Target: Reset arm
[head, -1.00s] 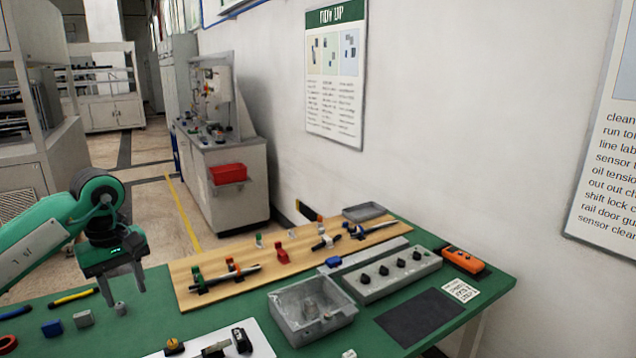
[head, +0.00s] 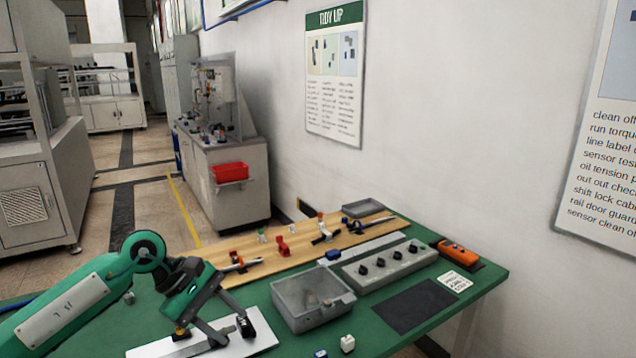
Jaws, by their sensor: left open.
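My left arm comes in from the left, green and grey. My left gripper (head: 233,326) is open, with its fingers spread and angled down to the right over a white board (head: 262,341) at the table's front. A black part (head: 246,326) on the board shows right beside one fingertip; I cannot tell whether they touch. A yellow-topped part (head: 181,333) is partly visible below the gripper. The arm hides the left of the green table (head: 440,325) and part of the wooden board (head: 275,262). My right gripper is not in view.
A grey bin (head: 313,317) stands right of the gripper. A small white block (head: 347,344) lies at the front.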

